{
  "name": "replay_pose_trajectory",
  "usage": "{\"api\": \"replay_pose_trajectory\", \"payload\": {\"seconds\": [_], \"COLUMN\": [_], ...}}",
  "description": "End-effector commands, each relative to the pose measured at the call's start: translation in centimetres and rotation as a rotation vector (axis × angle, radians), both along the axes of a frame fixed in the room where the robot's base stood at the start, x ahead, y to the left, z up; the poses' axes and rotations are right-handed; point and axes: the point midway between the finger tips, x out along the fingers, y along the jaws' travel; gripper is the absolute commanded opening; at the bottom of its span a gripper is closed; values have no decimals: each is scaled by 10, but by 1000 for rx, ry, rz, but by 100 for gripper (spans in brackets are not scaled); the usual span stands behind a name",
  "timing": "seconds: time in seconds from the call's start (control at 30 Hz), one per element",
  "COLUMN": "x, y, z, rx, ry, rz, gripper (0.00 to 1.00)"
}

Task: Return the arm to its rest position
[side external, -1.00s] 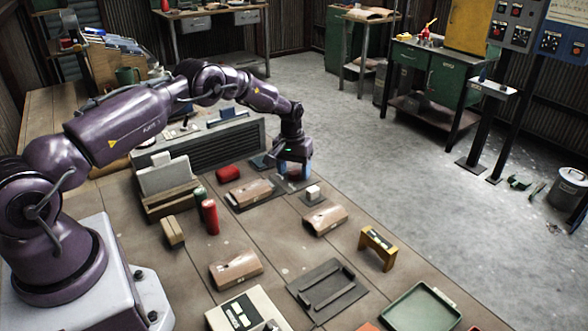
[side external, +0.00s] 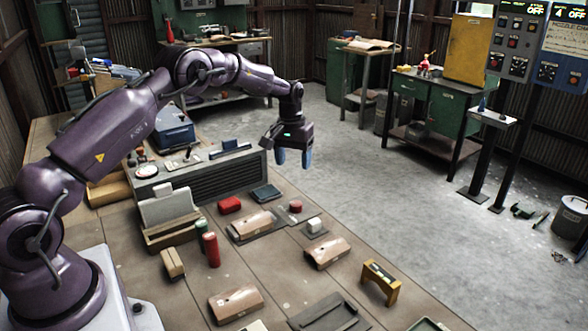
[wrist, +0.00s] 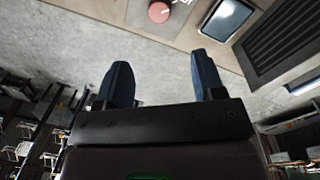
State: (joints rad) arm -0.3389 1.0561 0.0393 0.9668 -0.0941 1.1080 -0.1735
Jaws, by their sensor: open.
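My gripper (side external: 293,158) hangs above the far right edge of the workbench in the side view, raised clear of the surface. Its two blue fingers are apart with nothing between them, and they also show in the wrist view (wrist: 162,85). A small red round piece (side external: 295,207) sits on the bench below the gripper; a red round piece also shows at the top of the wrist view (wrist: 158,12). A dark flat pad (side external: 266,193) lies to its left.
The workbench (side external: 130,265) holds tan curved pieces (side external: 327,252), a yellow bridge-shaped stand (side external: 380,281), red and green cylinders (side external: 211,249) and a red block (side external: 229,204). A grey vented console (side external: 205,177) stands at the back. Open floor (side external: 420,215) lies to the right.

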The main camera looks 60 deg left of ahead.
Motion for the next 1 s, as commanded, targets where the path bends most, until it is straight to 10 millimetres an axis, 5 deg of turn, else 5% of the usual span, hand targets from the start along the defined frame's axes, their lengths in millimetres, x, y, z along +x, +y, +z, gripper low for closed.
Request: {"api": "replay_pose_trajectory", "payload": {"seconds": [0.33,0.53,0.77,1.0], "x": [0,-32,-78,-146], "y": [1,-11,-49,-99], "z": [-1,-14,52,125], "rx": [5,-11,5,44], "ry": [-6,63,46,-32], "rz": [-17,-55,-153,-275], "gripper": [63,63,63,63]}}
